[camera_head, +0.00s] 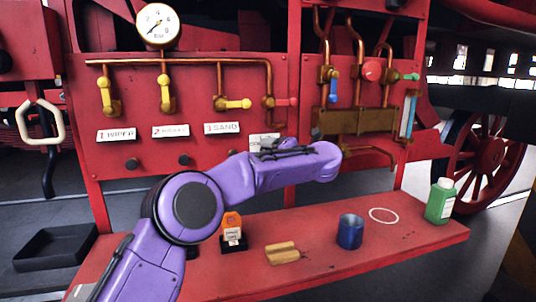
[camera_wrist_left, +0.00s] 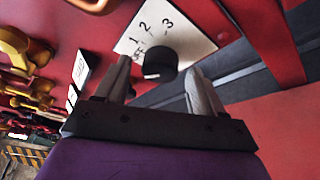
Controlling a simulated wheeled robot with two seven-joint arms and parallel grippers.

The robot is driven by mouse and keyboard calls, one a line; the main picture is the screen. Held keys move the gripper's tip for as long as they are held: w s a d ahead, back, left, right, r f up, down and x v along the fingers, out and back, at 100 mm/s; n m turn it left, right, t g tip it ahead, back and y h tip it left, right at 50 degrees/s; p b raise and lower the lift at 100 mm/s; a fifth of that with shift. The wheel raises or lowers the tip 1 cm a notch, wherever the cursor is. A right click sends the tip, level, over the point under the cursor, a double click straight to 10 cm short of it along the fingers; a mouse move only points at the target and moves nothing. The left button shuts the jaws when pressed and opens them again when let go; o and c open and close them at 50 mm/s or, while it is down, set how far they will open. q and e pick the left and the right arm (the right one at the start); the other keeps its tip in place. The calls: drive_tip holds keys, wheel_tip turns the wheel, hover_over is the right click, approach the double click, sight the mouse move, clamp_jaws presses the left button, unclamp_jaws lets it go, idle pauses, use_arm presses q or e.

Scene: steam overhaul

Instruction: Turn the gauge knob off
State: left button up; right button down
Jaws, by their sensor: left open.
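The gauge knob (camera_wrist_left: 160,62) is a black round knob on a white plate (camera_wrist_left: 186,38) marked OFF, 1, 2 and 3 in the left wrist view. My left gripper (camera_wrist_left: 159,82) is open, with one grey finger to each side of the knob. I cannot tell whether either finger touches it, or which mark the knob points to. In the head view my purple left arm crosses in front of the red panel. The plate (camera_head: 262,139) is partly covered there, and the knob and fingertips cannot be made out. A round white gauge (camera_head: 158,26) stands above the panel.
Copper pipes with yellow valve handles (camera_head: 166,93) run across the panel above white labels (camera_head: 171,131). The red bench (camera_head: 330,275) below holds a blue cup (camera_head: 350,231), a green bottle (camera_head: 440,202), an orange-topped item (camera_head: 232,226) and a tan block (camera_head: 283,253).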

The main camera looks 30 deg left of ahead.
use_arm(q)
drive_tip(key=v, duration=0.8)
drive_tip(key=shift+d+b, duration=0.2)
drive_tip(key=shift+b, duration=0.15)
